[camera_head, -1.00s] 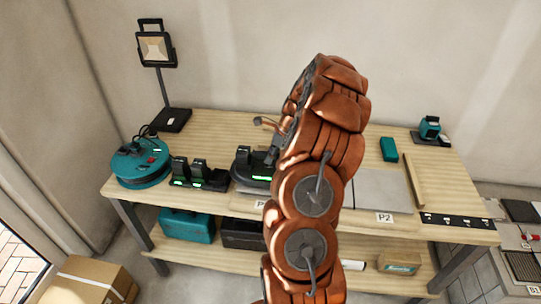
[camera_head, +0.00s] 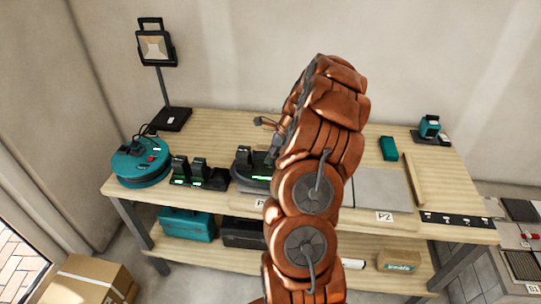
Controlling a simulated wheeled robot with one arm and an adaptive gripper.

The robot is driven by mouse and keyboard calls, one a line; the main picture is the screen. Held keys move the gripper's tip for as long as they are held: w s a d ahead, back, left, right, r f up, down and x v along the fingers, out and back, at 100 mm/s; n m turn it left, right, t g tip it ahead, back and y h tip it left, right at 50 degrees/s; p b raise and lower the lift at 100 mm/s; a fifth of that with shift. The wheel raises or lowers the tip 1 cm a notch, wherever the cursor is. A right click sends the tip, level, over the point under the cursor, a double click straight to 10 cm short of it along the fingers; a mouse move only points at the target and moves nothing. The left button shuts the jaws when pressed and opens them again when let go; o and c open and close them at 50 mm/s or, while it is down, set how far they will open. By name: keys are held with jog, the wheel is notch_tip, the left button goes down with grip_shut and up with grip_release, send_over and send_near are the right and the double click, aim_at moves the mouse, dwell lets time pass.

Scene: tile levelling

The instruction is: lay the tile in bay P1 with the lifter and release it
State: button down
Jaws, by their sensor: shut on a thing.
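The lifter (camera_head: 251,171), a dark rounded tool with a green light, shows on the left side of my arm. Its right part is hidden behind the arm. It sits low over bay P1, whose label (camera_head: 260,203) is partly covered by the arm. The tile under the lifter is mostly hidden, so I cannot tell whether it lies flat in the bay.
On the bench (camera_head: 215,125) stand a teal cable reel (camera_head: 140,163), a black charger (camera_head: 200,175) and a work lamp (camera_head: 156,47) at left. A teal box (camera_head: 388,148), a wooden strip (camera_head: 413,180) and a teal device (camera_head: 429,127) are at right. The back middle-left is clear.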

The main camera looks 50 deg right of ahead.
jog(key=shift+f, duration=0.3)
dwell(0.9)
jog(key=c, duration=0.9)
grip_release()
jog(key=shift+f, duration=0.1)
jog(key=v, duration=1.2)
